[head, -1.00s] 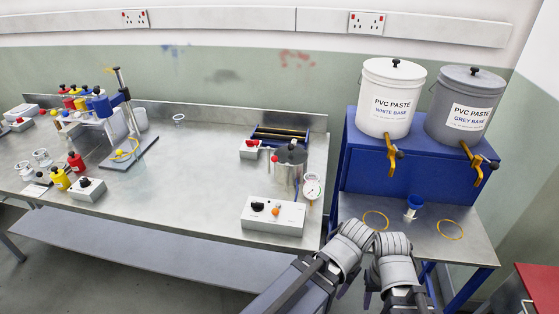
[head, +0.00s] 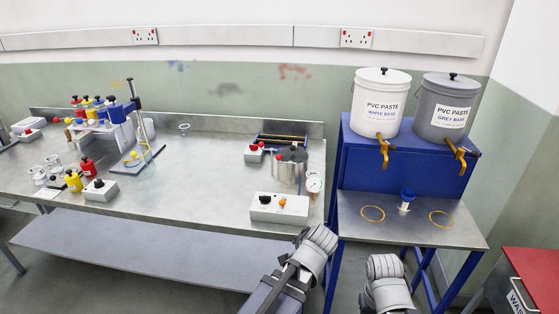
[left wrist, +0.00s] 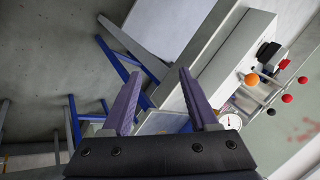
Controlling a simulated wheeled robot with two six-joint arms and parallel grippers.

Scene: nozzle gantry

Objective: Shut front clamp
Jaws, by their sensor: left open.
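The metal pot (head: 289,172) stands near the right end of the long bench. A red knob (head: 275,159) shows at its left side, but which part is the front clamp is too small to tell. In the left wrist view several red knobs (left wrist: 287,99) show at the right, by the pressure gauge (left wrist: 229,121). My left gripper (left wrist: 159,72) is open and empty, well away from the knobs. In the head view my left arm is in front of the bench's right end, its fingers hidden. My right gripper (head: 385,280) is lower right, its fingers hidden.
A control box (head: 279,208) with black and orange knobs sits before the pot. The gauge (head: 313,184) stands right of it. A blue stand (head: 407,160) with two paste buckets and a blue-topped cup (head: 407,197) is to the right.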

